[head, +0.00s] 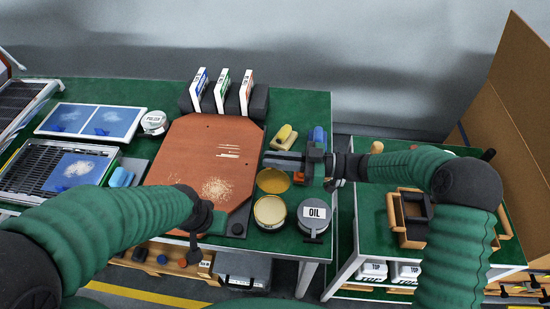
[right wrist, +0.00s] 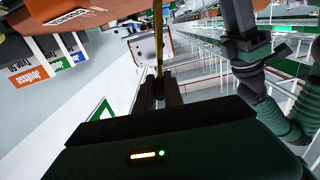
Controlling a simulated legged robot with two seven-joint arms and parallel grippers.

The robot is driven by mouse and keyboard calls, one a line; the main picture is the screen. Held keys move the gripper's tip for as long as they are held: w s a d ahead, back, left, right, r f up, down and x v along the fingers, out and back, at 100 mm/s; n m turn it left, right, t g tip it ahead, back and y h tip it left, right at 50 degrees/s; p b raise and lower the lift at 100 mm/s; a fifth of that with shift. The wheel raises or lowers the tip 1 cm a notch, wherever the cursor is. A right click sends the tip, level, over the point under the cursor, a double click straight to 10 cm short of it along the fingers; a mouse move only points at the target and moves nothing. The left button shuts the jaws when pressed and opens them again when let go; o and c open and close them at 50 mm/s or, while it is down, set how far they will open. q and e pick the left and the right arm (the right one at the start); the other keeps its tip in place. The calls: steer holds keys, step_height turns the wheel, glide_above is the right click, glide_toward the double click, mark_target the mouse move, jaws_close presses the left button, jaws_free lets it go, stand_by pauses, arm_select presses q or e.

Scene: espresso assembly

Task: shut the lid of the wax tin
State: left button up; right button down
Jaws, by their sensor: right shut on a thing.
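The wax tin (head: 270,213) stands open on the green table, round with a pale cream filling. Its gold lid (head: 273,182) is raised at the tin's far side. My right gripper (head: 276,160) reaches in from the right to the lid's upper edge. In the right wrist view its fingers (right wrist: 159,88) are closed on the lid, which shows edge-on as a thin yellow strip (right wrist: 158,40). My left gripper (head: 203,222) hangs over the near edge of the brown board; its fingertips are not clear.
A grey tin marked OIL (head: 312,220) stands just right of the wax tin. The brown board (head: 195,150) with pale crumbs lies to the left. A yellow block (head: 285,135) and a blue object (head: 318,136) lie behind my right gripper.

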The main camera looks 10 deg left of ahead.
steer(key=shift+s+a+r, duration=0.1)
steer(key=shift+s+a, duration=0.05)
steer(key=s+n, duration=0.4)
steer(key=s, duration=0.3)
steer(key=shift+s+f, duration=0.2)
steer(key=shift+f, duration=0.05)
stand_by(0.3)
stand_by(0.3)
steer(key=c, duration=1.5)
jaws_free()
steer(key=shift+a, duration=0.15)
steer(key=shift+o, duration=0.2)
steer(key=d, duration=1.7)
